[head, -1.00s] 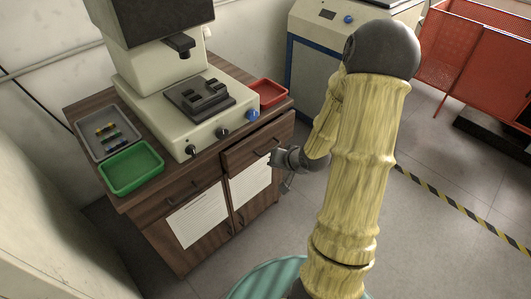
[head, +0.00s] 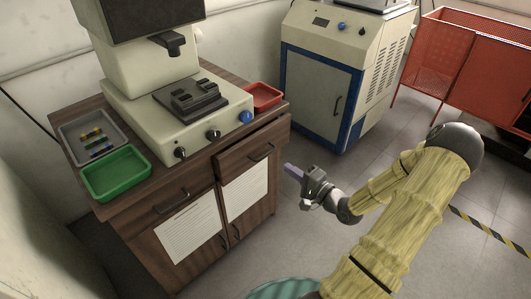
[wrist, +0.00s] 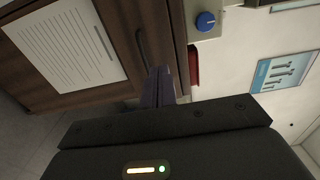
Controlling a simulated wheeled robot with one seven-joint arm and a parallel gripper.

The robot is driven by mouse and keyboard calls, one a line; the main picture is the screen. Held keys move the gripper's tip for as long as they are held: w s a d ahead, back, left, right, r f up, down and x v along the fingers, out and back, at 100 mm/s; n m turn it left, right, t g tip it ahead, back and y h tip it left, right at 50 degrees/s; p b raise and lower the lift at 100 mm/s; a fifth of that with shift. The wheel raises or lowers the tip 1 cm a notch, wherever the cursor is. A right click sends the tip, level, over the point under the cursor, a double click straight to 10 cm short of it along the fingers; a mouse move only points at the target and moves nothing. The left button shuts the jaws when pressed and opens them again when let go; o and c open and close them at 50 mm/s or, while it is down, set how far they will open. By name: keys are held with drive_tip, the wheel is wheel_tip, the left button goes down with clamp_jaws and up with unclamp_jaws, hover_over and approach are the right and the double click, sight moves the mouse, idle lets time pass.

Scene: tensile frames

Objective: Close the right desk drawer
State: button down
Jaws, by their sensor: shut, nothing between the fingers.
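The right desk drawer (head: 240,165) is in the brown wooden desk under the testing machine. Its front stands out a little from the desk body, so it is partly open. Its dark handle (head: 263,153) is on the front; the handle also shows in the wrist view (wrist: 143,48). My gripper (head: 293,172) is to the right of the drawer front, apart from it in the head view. Its purple fingers (wrist: 159,88) are together with nothing between them. In the wrist view they overlap the drawer front near the handle; contact cannot be told there.
The left drawer (head: 168,206) looks shut. Papers (head: 190,228) are on the cabinet doors below. A green tray (head: 116,172), a grey tray (head: 68,130) and a red tray (head: 262,96) lie on the desk top. Open floor (head: 300,235) is right of the desk.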

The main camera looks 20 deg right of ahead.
sight(253, 143)
drive_tip(key=b+x, duration=0.3)
drive_tip(key=x, duration=1)
drive_tip(key=shift+w+f, duration=0.15)
drive_tip(key=shift+w+a, duration=0.1)
drive_tip(key=shift+w, duration=0.25)
drive_tip(key=p+x, duration=0.1)
drive_tip(key=x, duration=0.3)
drive_tip(key=shift+w+a, duration=0.15)
drive_tip(key=shift+r, duration=0.3)
drive_tip(key=shift+a, duration=0.1)
